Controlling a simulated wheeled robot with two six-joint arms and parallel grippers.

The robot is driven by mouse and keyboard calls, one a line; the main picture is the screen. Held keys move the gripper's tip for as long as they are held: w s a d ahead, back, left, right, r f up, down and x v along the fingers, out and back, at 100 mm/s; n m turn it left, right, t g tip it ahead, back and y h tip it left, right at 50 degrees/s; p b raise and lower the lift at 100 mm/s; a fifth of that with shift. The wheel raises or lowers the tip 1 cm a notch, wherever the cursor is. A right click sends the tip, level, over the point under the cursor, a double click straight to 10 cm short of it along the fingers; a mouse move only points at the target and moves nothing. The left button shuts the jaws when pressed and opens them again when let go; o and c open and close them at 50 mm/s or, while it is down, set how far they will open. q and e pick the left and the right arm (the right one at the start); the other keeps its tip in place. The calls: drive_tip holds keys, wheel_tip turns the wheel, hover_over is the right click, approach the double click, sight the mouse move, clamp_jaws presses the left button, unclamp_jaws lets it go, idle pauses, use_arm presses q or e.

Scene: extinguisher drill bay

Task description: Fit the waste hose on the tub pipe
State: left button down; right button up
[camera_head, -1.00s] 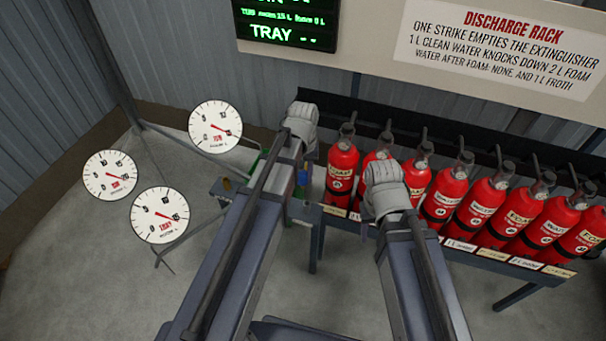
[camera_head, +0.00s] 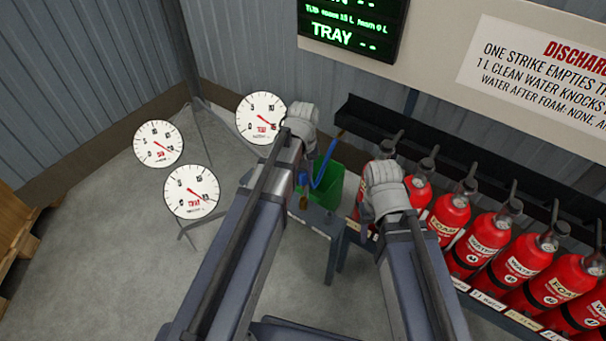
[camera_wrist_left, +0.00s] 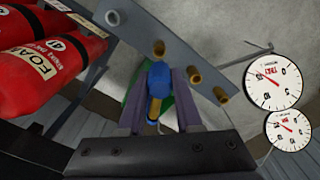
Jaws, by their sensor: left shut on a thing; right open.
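My left gripper (camera_wrist_left: 160,105) is shut on the blue waste hose (camera_wrist_left: 158,76), with a brass-coloured end (camera_wrist_left: 153,108) between its fingers. In the head view the blue hose (camera_head: 327,163) curves beside my left gripper (camera_head: 303,125), over a green tub (camera_head: 336,183). Several brass pipe stubs (camera_wrist_left: 195,77) stand on a grey rail (camera_wrist_left: 178,45) just beyond the held hose; I cannot tell which is the tub pipe. The hose and stubs look apart. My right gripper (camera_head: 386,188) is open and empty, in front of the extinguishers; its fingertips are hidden.
Red extinguishers (camera_head: 480,245) stand in a rack at the right; some also show at the left of the wrist view (camera_wrist_left: 50,65). Round gauges on thin stands (camera_head: 192,192) are left of the tub. A wooden pallet (camera_head: 15,225) is at the left wall. Floor between is clear.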

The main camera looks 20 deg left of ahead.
sight(303, 188)
use_arm(q)
drive_tip(key=shift+f+b, duration=1.8)
drive_tip(key=shift+f, duration=0.1)
drive_tip(key=shift+f+b, duration=0.5)
drive_tip(key=shift+f+b, duration=0.95)
drive_tip(key=shift+f+b, duration=0.8)
idle(0.8)
drive_tip(key=c, duration=0.5)
unclamp_jaws()
drive_tip(key=shift+r, duration=0.2)
wheel_tip(303, 188, up, 8)
drive_tip(key=p, duration=0.8)
drive_tip(key=shift+f, duration=0.2)
